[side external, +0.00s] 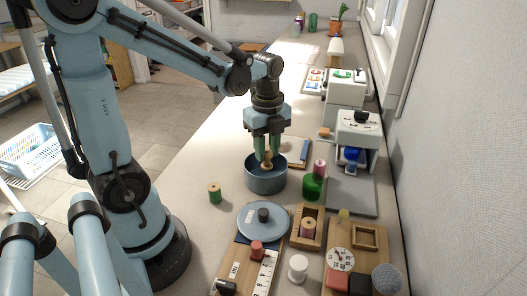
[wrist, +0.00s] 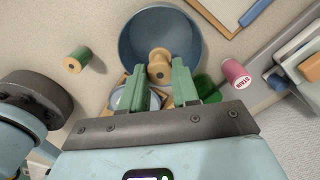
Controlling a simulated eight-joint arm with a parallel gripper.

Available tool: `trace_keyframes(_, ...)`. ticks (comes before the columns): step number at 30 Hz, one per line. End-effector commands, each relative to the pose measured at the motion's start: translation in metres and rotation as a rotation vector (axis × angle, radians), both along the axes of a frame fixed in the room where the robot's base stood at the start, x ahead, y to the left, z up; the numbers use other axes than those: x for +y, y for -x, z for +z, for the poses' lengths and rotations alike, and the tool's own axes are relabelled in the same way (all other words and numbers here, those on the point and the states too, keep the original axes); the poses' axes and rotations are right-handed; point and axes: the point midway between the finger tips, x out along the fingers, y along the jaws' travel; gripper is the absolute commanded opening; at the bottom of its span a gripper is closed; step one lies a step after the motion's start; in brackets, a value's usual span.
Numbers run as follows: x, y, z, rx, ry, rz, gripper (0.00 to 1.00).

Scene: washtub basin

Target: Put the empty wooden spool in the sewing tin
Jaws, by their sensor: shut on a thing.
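The empty wooden spool (side external: 267,161) is bare, pale wood. My gripper (side external: 267,155) points down and is shut on it, with a green finger on each side. The spool is at the mouth of the round blue sewing tin (side external: 265,184), about level with its rim; I cannot tell its exact height. In the wrist view the spool (wrist: 159,66) shows just beyond the fingertips (wrist: 158,82), over the near part of the tin (wrist: 141,22). The tin is open. The fingers hide part of the spool.
A blue lid (side external: 250,222) with a dark knob lies in front of the tin. A green-thread spool (side external: 214,194) stands left. A green bottle-like item (side external: 313,187) and pink spool (side external: 319,167) are close right. A wooden box (side external: 298,238) holds another spool. A sewing machine (side external: 357,130) stands right.

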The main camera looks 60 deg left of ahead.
Motion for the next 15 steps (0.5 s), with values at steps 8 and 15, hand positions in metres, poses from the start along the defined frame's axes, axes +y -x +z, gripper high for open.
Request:
trace_keyframes(8, 0.008, -0.002, -0.016, 0.0, 0.0, -0.001, 0.01)
trace_keyframes(15, 0.007, -0.002, -0.041, 0.0, 0.0, -0.001, 0.01)
